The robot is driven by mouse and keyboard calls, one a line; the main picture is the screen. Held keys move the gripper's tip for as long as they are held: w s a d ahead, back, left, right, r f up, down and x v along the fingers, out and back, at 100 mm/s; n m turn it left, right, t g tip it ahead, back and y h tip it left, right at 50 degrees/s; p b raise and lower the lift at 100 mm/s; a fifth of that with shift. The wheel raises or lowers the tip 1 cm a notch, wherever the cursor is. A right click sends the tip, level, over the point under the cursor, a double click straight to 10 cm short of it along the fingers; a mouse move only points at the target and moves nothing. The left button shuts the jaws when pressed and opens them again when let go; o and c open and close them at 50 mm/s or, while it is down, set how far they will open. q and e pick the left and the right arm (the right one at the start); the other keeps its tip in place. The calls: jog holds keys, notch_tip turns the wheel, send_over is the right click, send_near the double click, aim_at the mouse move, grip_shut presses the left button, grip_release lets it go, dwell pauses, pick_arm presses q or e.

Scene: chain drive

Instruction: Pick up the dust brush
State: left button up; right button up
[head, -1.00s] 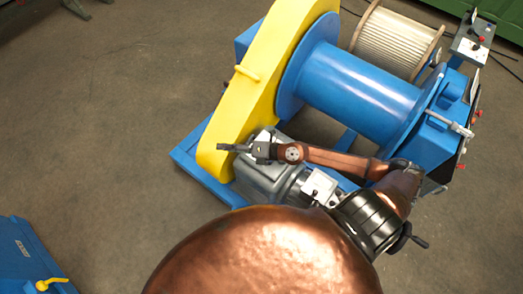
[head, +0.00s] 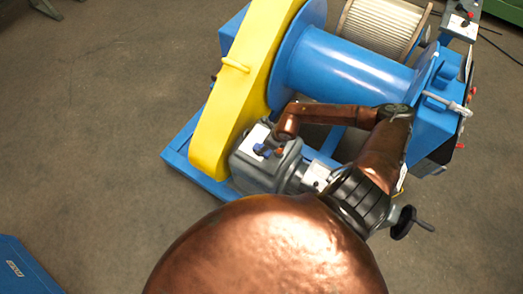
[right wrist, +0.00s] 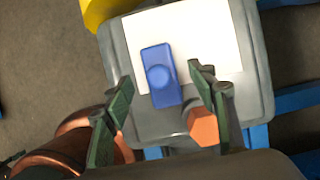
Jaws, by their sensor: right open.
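A small blue block with a round raised knob (right wrist: 162,78) lies on a white sheet on top of the grey housing. It also shows as a small blue thing in the head view (head: 262,150). An orange hexagonal piece (right wrist: 203,126) stands beside it, close to the right finger. I cannot tell for certain which one is the dust brush; no bristles show. My right gripper (right wrist: 160,77) is open and empty, its two dark green fingers on either side of the blue block in the picture. Its height above the block is unclear. My left gripper is not in view.
The grey housing (head: 245,172) sits beside the yellow guard (head: 222,110) and the blue drum (head: 350,70). A black handwheel (head: 403,223) stands at the right. The white sheet (right wrist: 215,35) covers part of the housing top.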

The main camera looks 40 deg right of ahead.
jog(key=shift+x, duration=1.1)
jog(key=c, duration=1.3)
